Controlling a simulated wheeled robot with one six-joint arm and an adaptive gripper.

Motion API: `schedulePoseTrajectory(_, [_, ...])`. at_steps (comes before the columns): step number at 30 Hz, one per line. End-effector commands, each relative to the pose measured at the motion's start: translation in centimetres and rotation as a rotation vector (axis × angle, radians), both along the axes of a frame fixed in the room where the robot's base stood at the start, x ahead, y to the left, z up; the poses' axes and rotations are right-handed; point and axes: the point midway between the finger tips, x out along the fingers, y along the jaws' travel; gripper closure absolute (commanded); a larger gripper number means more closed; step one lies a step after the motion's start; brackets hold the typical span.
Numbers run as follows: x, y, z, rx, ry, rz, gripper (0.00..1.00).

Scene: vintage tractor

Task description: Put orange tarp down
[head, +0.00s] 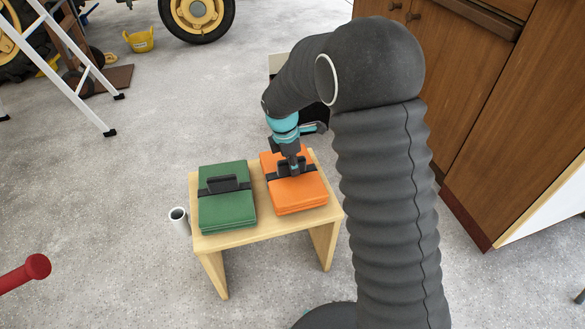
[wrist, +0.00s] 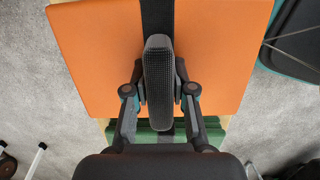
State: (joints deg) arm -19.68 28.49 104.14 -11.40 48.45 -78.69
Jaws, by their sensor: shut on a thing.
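The folded orange tarp (head: 297,194) with a black strap and handle is on or just above the right part of a small wooden stool (head: 263,232). My gripper (head: 291,167) is over its middle, shut on the strap handle. In the wrist view, the orange tarp (wrist: 215,55) fills most of the picture, and my gripper (wrist: 160,100) is shut on the dark handle. Whether the tarp touches the stool is hard to tell. A folded green tarp (head: 227,209) with a black strap lies on the stool to the left.
A white tube (head: 179,220) stands on the floor left of the stool. Wooden cabinets (head: 475,90) are at the right. A white ladder (head: 75,65), a yellow basket (head: 140,41) and a tractor wheel (head: 199,12) are farther back. Open grey floor lies left of the stool.

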Motion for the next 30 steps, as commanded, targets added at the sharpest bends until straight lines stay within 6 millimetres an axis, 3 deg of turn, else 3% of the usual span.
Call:
schedulePoseTrajectory(3, [0.03, 0.01, -1.14, 0.0, -0.001, 0.0, 1.0])
schedulePoseTrajectory(14, [0.06, 0.02, -1.49, 0.001, -0.002, 0.0, 1.0])
schedulePoseTrajectory(15, [0.02, 0.0, -1.52, 0.0, -0.001, 0.0, 0.68])
schedulePoseTrajectory(17, [0.01, 0.0, -1.5, 0.0, -0.001, 0.0, 0.53])
schedulePoseTrajectory(30, [0.02, 0.08, -0.71, 0.0, -0.001, 0.0, 0.5])
